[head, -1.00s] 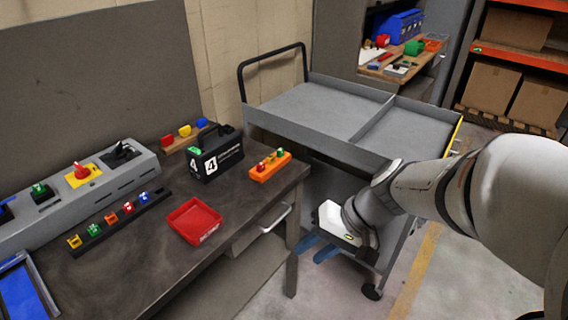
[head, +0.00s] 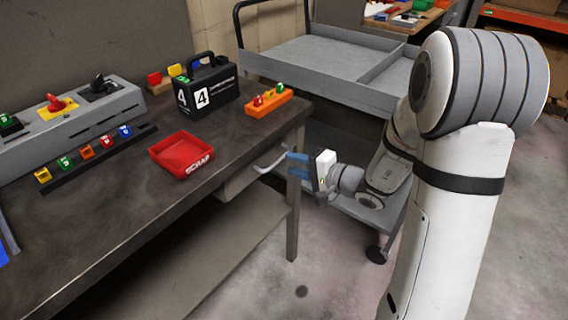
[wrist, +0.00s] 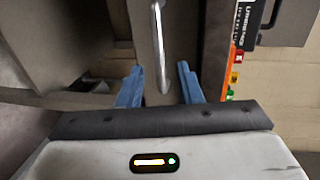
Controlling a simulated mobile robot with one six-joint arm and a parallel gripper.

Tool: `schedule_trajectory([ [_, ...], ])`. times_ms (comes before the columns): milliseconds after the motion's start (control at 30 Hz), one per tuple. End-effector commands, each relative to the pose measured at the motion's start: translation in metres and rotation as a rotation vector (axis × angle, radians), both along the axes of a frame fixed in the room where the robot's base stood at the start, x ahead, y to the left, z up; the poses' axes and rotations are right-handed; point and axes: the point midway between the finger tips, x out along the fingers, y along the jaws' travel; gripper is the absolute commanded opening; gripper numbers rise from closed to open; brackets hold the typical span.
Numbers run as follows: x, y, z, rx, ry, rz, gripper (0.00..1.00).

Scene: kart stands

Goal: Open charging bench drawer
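The charging bench (head: 150,190) has a dark worn top and a grey drawer (head: 236,181) under its right end. The drawer front carries a silver bar handle (head: 270,160). My gripper (head: 291,164) is beside the handle, with its blue fingers pointing left toward it. In the wrist view, the fingers of my gripper (wrist: 159,85) are apart, and the handle (wrist: 158,45) runs upright in line with the gap between them. I cannot tell whether the fingertips reach past the bar. The drawer front (wrist: 180,25) appears behind the handle. The drawer looks closed.
A red scrap tray (head: 182,154), a black case marked 4 (head: 208,88) and an orange holder (head: 264,104) stand on the bench top. A bench leg (head: 293,215) is just below my gripper. A grey cart (head: 330,60) stands behind my arm. Floor in front is clear.

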Motion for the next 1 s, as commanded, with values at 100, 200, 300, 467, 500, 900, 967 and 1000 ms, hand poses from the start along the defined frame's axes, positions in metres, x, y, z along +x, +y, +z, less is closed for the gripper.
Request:
schedule_trajectory([
  [100, 0.011, 0.015, -0.005, 0.0, 0.001, 0.003, 0.33],
  [200, 0.017, 0.023, -0.006, -0.001, 0.001, 0.002, 0.33],
  [300, 0.02, 0.027, -0.007, 0.0, 0.0, 0.001, 0.33],
  [467, 0.021, 0.028, -0.007, 0.0, 0.0, 0.0, 0.33],
  [500, 0.021, 0.028, -0.007, -0.001, 0.001, 0.0, 0.33],
  [900, 0.021, 0.027, -0.007, 0.0, 0.001, -0.001, 0.06],
  [967, 0.021, 0.027, -0.007, 0.0, 0.001, -0.001, 0.01],
  [1000, 0.021, 0.027, -0.007, 0.0, 0.001, -0.001, 0.0],
])
